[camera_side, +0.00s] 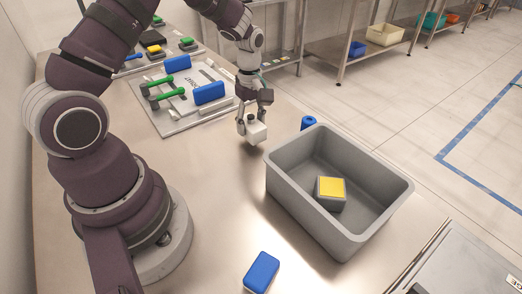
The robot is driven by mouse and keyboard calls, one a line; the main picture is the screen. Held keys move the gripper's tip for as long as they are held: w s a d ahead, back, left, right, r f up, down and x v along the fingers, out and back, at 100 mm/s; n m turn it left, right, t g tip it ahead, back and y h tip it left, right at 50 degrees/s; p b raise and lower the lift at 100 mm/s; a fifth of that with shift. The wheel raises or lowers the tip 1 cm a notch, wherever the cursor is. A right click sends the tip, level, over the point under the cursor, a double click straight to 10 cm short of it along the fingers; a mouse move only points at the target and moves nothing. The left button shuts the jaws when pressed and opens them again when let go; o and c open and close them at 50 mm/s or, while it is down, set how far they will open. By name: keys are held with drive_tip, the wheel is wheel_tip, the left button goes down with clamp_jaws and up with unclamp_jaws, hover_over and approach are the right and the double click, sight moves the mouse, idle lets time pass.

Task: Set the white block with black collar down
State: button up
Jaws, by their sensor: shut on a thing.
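The white block with black collar (257,132) is between the fingers of my gripper (254,119), which is shut on it. The block is slightly tilted and appears to be just above the metal table (215,215), left of the grey bin. I cannot tell whether its underside touches the table. The gripper's fingers cover part of the block's upper portion and the collar is hard to make out.
A grey bin (287,192) holds a grey block with a yellow top (331,188). A blue cylinder (308,122) stands behind the bin. A blue block (262,271) lies at the front. A fixture board (176,125) with green handles and blue blocks is behind left. The table's middle is clear.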

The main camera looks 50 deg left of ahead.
sight(251, 118)
drive_tip(key=shift+f, duration=0.95)
drive_tip(key=o, duration=1.2)
drive_tip(key=shift+f, duration=0.1)
wheel_tip(251, 118, up, 12)
drive_tip(key=shift+f, duration=0.1)
drive_tip(key=s+d+r+m+t, duration=0.2)
drive_tip(key=s+d+r+m, duration=0.2)
drive_tip(key=m, duration=0.5)
drive_tip(key=s+d+r+m+t, duration=0.3)
drive_tip(key=s+d+m, duration=0.2)
drive_tip(key=s+m, duration=0.3)
drive_tip(key=shift+r+m+t, duration=0.3)
drive_tip(key=shift+r+m, duration=0.1)
drive_tip(key=shift+m, duration=0.1)
